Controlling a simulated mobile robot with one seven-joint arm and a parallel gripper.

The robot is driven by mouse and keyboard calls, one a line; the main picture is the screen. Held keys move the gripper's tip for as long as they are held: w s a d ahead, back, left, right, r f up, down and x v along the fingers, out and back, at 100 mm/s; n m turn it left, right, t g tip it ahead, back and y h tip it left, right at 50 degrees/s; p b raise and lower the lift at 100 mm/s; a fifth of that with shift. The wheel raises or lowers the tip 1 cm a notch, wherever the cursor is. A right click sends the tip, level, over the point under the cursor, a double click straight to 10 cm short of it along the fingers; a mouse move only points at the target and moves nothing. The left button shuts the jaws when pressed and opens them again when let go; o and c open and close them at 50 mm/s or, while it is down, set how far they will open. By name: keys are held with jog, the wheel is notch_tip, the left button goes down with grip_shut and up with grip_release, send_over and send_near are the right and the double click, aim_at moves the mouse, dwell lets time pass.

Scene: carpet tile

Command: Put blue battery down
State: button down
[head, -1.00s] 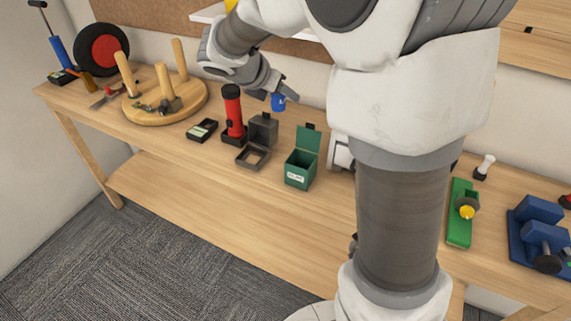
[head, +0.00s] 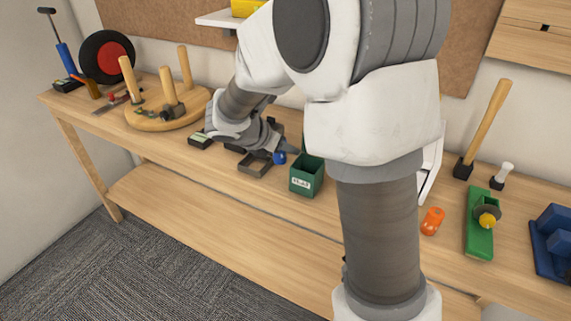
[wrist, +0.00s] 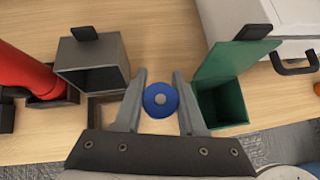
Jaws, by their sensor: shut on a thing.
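The blue battery (head: 279,157) is held in my gripper (head: 286,152), between the open grey box (head: 253,169) and the green box (head: 306,180). In the wrist view the battery (wrist: 160,100) shows end-on, as a blue disc with a pale centre, between the two fingers of my gripper (wrist: 160,90). I cannot tell whether its lower end touches the bench. The green box in the wrist view (wrist: 222,104) has its lid raised and stands close to the right finger. The grey box (wrist: 94,64) is open, to the left of the left finger.
A red flashlight (wrist: 25,72) stands left of the grey box. A white case (wrist: 285,45) lies behind the green box. Bare bench (wrist: 168,40) shows between the boxes. An orange cylinder (head: 432,221) and a green tool (head: 480,222) lie farther right.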

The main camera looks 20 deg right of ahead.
aim_at(286, 171)
notch_tip(286, 171, down, 4)
jog(key=shift+f+b, duration=0.2)
jog(key=shift+b, duration=0.45)
jog(key=shift+f, duration=0.15)
jog(key=c, duration=0.8)
grip_release()
jog(key=shift+o, duration=0.2)
